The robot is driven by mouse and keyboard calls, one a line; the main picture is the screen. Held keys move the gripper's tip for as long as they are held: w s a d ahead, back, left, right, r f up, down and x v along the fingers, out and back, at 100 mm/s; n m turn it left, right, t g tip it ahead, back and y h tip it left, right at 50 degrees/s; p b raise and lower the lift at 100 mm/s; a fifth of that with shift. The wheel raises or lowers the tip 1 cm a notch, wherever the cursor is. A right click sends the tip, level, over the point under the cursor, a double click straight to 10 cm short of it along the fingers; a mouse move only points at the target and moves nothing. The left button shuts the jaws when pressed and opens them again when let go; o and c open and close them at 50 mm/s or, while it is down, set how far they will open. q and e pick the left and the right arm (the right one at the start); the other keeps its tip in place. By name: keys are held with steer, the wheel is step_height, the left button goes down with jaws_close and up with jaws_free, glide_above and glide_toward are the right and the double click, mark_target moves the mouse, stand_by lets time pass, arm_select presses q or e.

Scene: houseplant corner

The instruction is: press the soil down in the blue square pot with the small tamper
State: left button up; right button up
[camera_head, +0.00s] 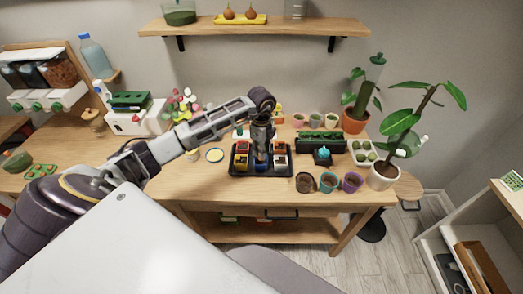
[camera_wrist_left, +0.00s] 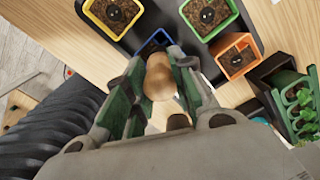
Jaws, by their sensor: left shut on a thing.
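My left gripper (camera_head: 261,152) reaches down over the black tray (camera_head: 262,177) in the head view. In the left wrist view its fingers (camera_wrist_left: 158,85) are shut on the small tamper, whose rounded wooden handle (camera_wrist_left: 160,76) shows between them. The tamper's lower end is hidden. The blue square pot (camera_wrist_left: 152,43) shows as a blue rim just beyond the handle and fingers, which cover much of it. I cannot tell whether the tamper touches its soil. My right gripper is not in view.
In the left wrist view, a yellow pot (camera_wrist_left: 115,12), a green pot (camera_wrist_left: 208,15) and an orange pot (camera_wrist_left: 237,54) with soil stand close around. Three round pots, one of them teal (camera_head: 328,182), stand right of the tray. A leafy plant (camera_head: 385,172) stands farther right.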

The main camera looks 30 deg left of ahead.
arm_select(q)
steer(key=shift+r+p, duration=1.35)
steer(key=shift+r, duration=1.05)
steer(key=shift+f, duration=0.2)
